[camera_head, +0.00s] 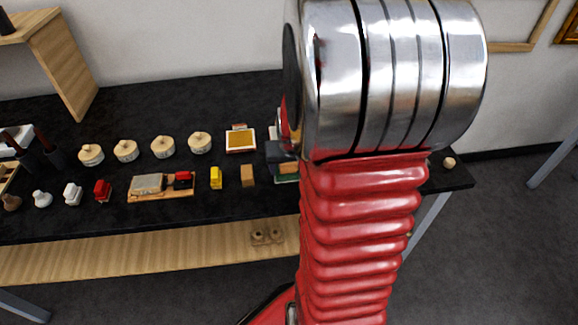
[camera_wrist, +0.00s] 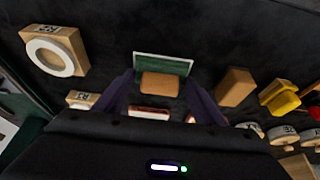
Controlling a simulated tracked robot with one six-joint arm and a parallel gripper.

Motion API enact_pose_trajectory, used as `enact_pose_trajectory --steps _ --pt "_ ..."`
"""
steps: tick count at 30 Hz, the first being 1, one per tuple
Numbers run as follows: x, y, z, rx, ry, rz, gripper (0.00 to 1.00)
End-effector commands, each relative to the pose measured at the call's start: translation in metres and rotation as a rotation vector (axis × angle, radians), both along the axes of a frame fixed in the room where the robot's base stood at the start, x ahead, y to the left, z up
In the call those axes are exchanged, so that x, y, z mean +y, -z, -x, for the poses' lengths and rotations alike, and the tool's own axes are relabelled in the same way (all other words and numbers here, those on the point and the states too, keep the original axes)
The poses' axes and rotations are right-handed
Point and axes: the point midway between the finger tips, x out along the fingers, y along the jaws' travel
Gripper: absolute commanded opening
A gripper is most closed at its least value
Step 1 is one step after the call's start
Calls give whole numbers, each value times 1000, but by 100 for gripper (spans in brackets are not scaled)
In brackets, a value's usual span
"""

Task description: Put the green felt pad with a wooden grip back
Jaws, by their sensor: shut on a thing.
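The green felt pad (camera_wrist: 174,63) with its brown wooden grip (camera_wrist: 160,84) is in the upper middle of the wrist view. My gripper (camera_wrist: 163,92) has its two dark fingers on either side of the wooden grip and is shut on it. In the head view my gripper (camera_head: 282,153) is partly hidden by my arm, and a bit of green (camera_head: 287,179) shows below it, at the table's right part. I cannot tell whether the pad touches the table.
On the black table (camera_head: 225,205), a wooden block (camera_head: 247,175) and a yellow piece (camera_head: 216,177) stand left of my gripper. A framed gold panel (camera_head: 240,140) lies behind them. Several lidded jars (camera_head: 163,147) line the back. A wooden block with a white ring (camera_wrist: 55,50) is near the pad.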

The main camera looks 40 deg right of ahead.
Motion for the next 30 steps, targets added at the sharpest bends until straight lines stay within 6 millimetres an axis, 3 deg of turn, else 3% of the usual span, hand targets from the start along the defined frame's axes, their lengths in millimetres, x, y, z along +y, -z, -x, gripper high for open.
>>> enact_pose_trajectory --steps 3,4,12,23,30 --pt "0 2 0 0 0 0 46" --pt "0 2 0 0 0 0 64" --pt "0 1 0 0 1 0 82" --pt "0 -2 1 -1 1 0 82" --pt "4 -19 6 -2 1 1 82"
